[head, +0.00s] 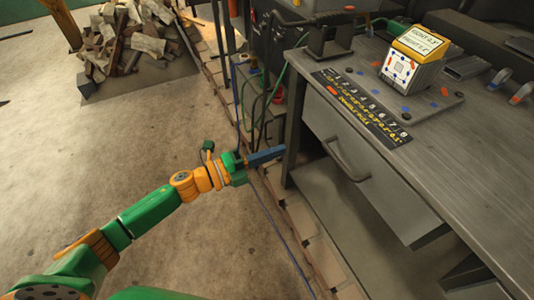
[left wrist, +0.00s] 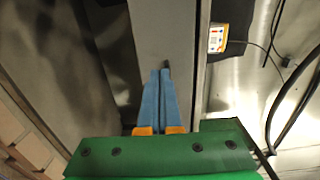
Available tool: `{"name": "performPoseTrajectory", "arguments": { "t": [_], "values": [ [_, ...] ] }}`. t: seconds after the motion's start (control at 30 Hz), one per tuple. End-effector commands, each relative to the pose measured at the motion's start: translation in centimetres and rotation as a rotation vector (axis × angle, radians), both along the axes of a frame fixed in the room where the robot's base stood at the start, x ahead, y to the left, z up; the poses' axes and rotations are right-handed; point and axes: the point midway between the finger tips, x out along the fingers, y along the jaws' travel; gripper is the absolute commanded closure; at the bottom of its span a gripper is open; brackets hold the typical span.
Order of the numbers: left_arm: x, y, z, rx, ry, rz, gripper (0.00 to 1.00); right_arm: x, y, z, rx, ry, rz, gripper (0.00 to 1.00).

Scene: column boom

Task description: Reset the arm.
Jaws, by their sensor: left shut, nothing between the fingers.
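My left arm reaches in from the left in the head view, green and orange. My left gripper (head: 282,150) is shut and empty, its blue fingers lying together beside the front left leg of the grey workbench (head: 480,170). My right gripper shows in neither view.
A drawer (head: 365,165) with a bar handle sits under the bench top. On the bench stand a yellow-and-white box (head: 411,58) and a black printed strip (head: 362,108). Cables hang left of the bench. A wood pile (head: 125,38) lies at the back left. The floor (head: 90,150) at left is clear.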

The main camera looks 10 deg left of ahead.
Motion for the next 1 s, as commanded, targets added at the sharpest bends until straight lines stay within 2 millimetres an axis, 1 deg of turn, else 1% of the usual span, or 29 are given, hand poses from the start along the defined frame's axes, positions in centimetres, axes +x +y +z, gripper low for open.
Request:
{"name": "performPoseTrajectory", "arguments": {
  "t": [0.03,0.1,0.27,0.33,0.37,0.43,0.47,0.5,0.53,0.57,0.6,0.67,0.7,0.73,0.77,0.8,0.83,0.87,0.9,0.97,1.0],
  "values": [
    [-0.4,0.6,-0.1,0.0,0.001,0.0,1.0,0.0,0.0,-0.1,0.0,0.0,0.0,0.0],
    [-0.8,1.0,-0.1,0.0,0.001,-0.001,1.0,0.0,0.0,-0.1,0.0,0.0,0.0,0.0],
    [-0.9,1.4,-0.1,-0.003,0.005,0.004,1.0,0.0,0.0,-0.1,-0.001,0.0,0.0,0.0],
    [-0.2,2.1,-1.6,-0.031,0.069,0.065,1.0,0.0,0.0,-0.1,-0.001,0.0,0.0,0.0],
    [0.4,2.9,-2.8,-0.057,0.123,0.118,1.0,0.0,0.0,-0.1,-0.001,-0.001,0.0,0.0],
    [1.3,5.6,-7.7,-0.138,0.314,0.299,1.0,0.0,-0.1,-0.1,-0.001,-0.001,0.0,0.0],
    [1.2,7.0,-10.5,-0.178,0.413,0.39,1.0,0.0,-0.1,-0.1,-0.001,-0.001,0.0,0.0],
    [0.5,8.9,-14.4,-0.227,0.549,0.517,1.0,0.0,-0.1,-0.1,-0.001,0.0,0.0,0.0],
    [-0.5,10.1,-17.2,-0.262,0.646,0.606,1.0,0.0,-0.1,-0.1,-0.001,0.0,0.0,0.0],
    [-1.8,11.3,-20.0,-0.293,0.741,0.692,1.0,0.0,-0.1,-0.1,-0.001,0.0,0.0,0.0],
    [-4.0,12.5,-23.5,-0.329,0.862,0.802,1.0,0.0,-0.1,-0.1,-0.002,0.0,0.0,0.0],
    [-8.0,13.9,-28.2,-0.372,1.028,0.954,1.0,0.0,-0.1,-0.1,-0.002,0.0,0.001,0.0],
    [-10.9,14.5,-30.8,-0.396,1.129,1.047,1.0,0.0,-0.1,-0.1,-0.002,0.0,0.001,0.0],
    [-13.2,14.8,-32.5,-0.409,1.198,1.11,1.0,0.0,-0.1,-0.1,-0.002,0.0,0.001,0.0],
    [-15.3,15.0,-34.0,-0.423,1.263,1.171,1.0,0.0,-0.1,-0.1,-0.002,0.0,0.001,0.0],
    [-18.2,15.1,-35.7,-0.434,1.342,1.245,1.0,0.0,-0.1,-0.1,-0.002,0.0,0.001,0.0],
    [-20.4,15.1,-36.7,-0.44,1.398,1.299,1.0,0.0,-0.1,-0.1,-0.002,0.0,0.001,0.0],
    [-22.4,15.0,-37.6,-0.447,1.449,1.346,1.0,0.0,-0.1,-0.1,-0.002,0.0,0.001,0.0],
    [-25.1,14.9,-38.7,-0.453,1.515,1.408,1.0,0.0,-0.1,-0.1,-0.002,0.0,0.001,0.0],
    [-29.0,14.4,-39.8,-0.458,1.606,1.496,1.0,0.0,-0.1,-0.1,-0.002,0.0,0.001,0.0],
    [-31.5,14.1,-40.4,-0.458,1.664,1.553,1.0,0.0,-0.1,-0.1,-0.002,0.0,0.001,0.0]
  ]
}}
